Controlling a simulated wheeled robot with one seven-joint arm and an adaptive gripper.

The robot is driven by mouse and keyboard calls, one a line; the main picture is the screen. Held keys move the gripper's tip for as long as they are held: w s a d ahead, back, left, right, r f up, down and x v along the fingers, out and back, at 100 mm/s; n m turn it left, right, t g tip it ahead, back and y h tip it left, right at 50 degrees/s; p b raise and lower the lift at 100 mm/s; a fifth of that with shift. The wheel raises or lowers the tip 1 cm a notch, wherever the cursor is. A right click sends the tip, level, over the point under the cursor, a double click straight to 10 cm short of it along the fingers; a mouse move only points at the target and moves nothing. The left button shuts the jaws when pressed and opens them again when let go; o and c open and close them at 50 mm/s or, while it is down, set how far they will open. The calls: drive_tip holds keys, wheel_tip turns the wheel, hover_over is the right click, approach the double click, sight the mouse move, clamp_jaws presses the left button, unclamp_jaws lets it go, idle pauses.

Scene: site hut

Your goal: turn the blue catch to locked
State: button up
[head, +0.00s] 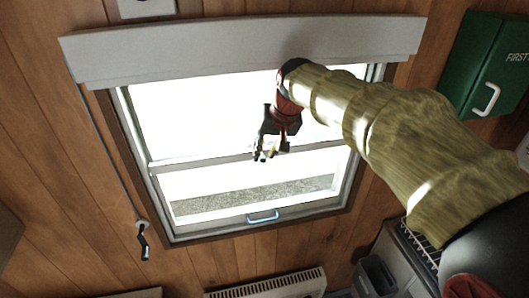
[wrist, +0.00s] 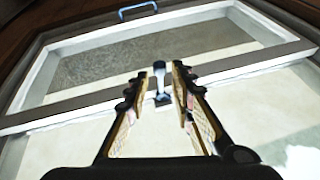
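The window (head: 240,150) has a lower sash and a meeting rail (head: 205,160) across its middle. My gripper (head: 264,156) is in front of the rail in the head view and hides the catch there. In the wrist view my gripper (wrist: 157,80) is open, with one finger left of the catch and one right of it. The right finger looks closer. I cannot tell whether either finger touches it.
A blue pull handle (head: 263,217) is on the lower sash's bottom rail. A white blind box (head: 240,50) runs above the window, with a cord and crank (head: 144,240) at left. A green first-aid box (head: 485,65) hangs at right. A heater (head: 270,287) is below.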

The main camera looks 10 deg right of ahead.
drive_tip(key=shift+w+a+f, duration=0.1)
drive_tip(key=shift+w+f, duration=0.15)
drive_tip(key=shift+f, duration=0.25)
clamp_jaws()
idle(0.6)
